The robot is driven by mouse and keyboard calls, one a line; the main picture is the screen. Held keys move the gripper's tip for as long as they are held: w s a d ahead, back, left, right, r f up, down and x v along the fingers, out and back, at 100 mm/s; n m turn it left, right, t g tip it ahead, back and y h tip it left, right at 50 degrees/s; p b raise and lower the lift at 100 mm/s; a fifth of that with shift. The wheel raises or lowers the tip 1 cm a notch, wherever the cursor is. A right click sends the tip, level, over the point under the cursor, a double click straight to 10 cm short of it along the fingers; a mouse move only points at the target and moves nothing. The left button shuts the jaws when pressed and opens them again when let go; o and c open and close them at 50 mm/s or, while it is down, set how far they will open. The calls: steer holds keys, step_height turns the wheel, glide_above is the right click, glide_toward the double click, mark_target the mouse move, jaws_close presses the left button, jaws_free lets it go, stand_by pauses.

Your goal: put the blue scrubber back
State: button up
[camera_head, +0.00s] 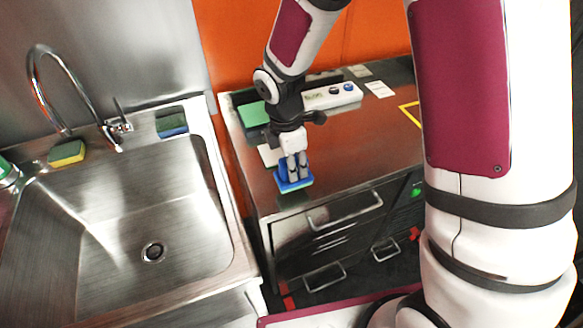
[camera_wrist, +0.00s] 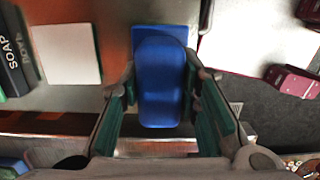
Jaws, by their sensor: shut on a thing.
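The blue scrubber (camera_head: 292,185) is in my gripper (camera_head: 297,166), at the front left part of the steel counter. In the wrist view the scrubber (camera_wrist: 160,82) shows as a rounded blue handle over a wider blue base. My gripper (camera_wrist: 163,90) has a finger on each side of the handle and is shut on it. I cannot tell whether the scrubber's base touches the counter. A blue block with a dark side (camera_head: 171,124) lies on the sink's back rim at the right.
A white square (camera_head: 271,154) lies behind the scrubber, and a green block (camera_head: 252,114) sits farther back. A white power strip (camera_head: 332,96) is at the wall. A yellow and green sponge (camera_head: 67,153) lies on the rim of the sink (camera_head: 130,215). The counter (camera_head: 355,140) is clear to the right.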

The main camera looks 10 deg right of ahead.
steer(key=shift+w+a, duration=0.1)
steer(key=shift+w, duration=0.7)
steer(key=shift+f+p, duration=0.35)
steer(key=shift+f, duration=1.45)
steer(key=o, duration=1)
steer(key=shift+f, duration=0.1)
steer(key=shift+o, duration=0.2)
